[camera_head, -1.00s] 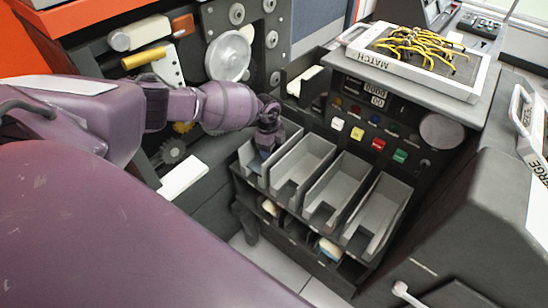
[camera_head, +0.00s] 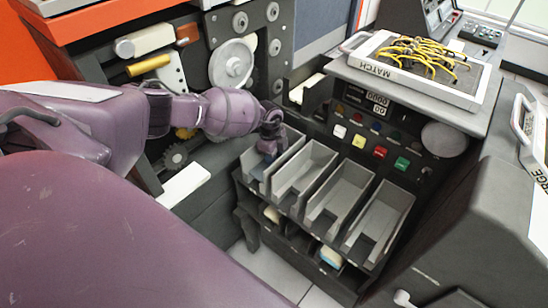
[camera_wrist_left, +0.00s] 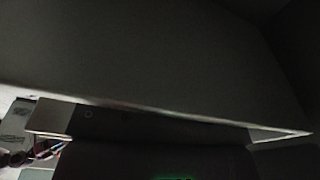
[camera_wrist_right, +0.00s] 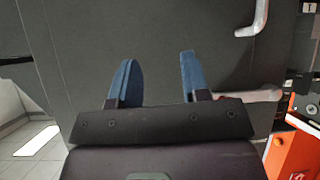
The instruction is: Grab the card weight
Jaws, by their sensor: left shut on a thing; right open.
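My left gripper (camera_head: 265,158) reaches down into the leftmost of several grey open card pockets (camera_head: 300,172). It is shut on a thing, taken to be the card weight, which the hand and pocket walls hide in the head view. The left wrist view is dark, with a broad grey surface close in front of the camera; I cannot tell what it is. My right gripper (camera_wrist_right: 155,78) is open and empty, its two blue fingers apart in front of a plain dark grey panel. It does not show in the head view.
A control panel with coloured buttons (camera_head: 380,152) stands behind the pockets. A tray marked MATCH (camera_head: 372,68) holding yellow cables (camera_head: 425,52) lies on top. Lower slots hold pale blocks (camera_head: 330,257). A dark cabinet (camera_head: 470,200) stands at right; a geared machine (camera_head: 232,62) is behind my left arm.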

